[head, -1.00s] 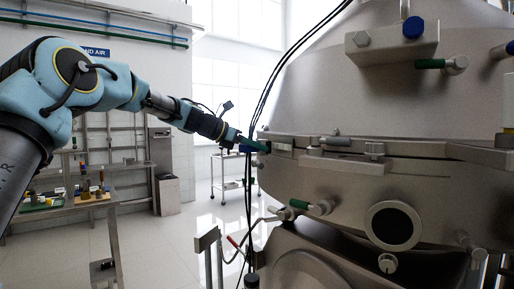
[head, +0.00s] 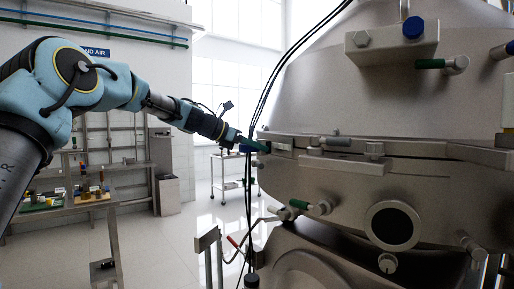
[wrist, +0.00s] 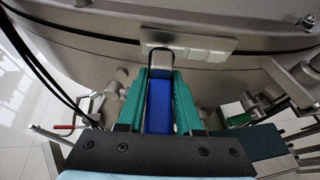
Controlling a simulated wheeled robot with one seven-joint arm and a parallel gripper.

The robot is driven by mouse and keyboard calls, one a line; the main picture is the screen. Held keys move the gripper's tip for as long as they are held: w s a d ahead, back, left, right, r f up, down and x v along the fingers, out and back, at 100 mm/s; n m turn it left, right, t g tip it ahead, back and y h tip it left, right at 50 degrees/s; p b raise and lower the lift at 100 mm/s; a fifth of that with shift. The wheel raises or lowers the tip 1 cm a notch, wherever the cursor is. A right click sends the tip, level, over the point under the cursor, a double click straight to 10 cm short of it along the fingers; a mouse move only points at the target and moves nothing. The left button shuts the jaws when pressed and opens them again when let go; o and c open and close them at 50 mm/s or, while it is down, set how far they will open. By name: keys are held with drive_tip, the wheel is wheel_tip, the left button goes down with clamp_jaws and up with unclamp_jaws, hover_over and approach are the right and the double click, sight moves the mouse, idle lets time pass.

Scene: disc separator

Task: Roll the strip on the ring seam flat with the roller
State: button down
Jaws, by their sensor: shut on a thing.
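My gripper (wrist: 159,88) has green fingers and is shut on the blue handle of the roller (wrist: 159,108). The roller's dark wire frame reaches forward to the ring seam, in front of a pale jointed piece (wrist: 195,44) that may be the strip. I cannot tell whether the roller's head touches it. In the head view, my gripper (head: 256,145) is at the left side of the large steel separator (head: 340,185), at the seam's height, with a bit of blue handle showing below it. The strip is too small to make out there.
Black cables (head: 249,190) hang just by my gripper. Clamps and green-handled fittings (head: 318,208) stick out below the seam. A workbench (head: 80,202) with parts stands at the left, a white trolley (head: 228,172) behind. The floor between is mostly free.

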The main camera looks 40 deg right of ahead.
sight(286, 152)
drive_tip(key=shift+r+p, duration=0.35)
drive_tip(key=shift+p, duration=0.2)
drive_tip(key=shift+s+d+p, duration=0.1)
drive_tip(key=shift+d+p, duration=0.4)
idle(0.8)
drive_tip(key=s+b, duration=0.2)
drive_tip(key=s, duration=0.1)
drive_tip(key=s+a+b, duration=0.1)
drive_tip(key=s, duration=0.2)
drive_tip(key=shift+s+a+f+b, duration=0.1)
drive_tip(key=shift+a+f+b, duration=0.1)
drive_tip(key=shift+b, duration=0.15)
drive_tip(key=shift+s+r, duration=0.15)
drive_tip(key=shift+s, duration=0.2)
drive_tip(key=w+p, duration=0.2)
drive_tip(key=w+d+p, duration=0.1)
drive_tip(key=w+p, duration=0.3)
drive_tip(key=shift+d+r, duration=0.2)
drive_tip(key=shift+r, duration=0.1)
drive_tip(key=shift+w+d+f+p, duration=0.1)
drive_tip(key=shift+w+f+p, duration=0.15)
drive_tip(key=shift+w+p, duration=0.1)
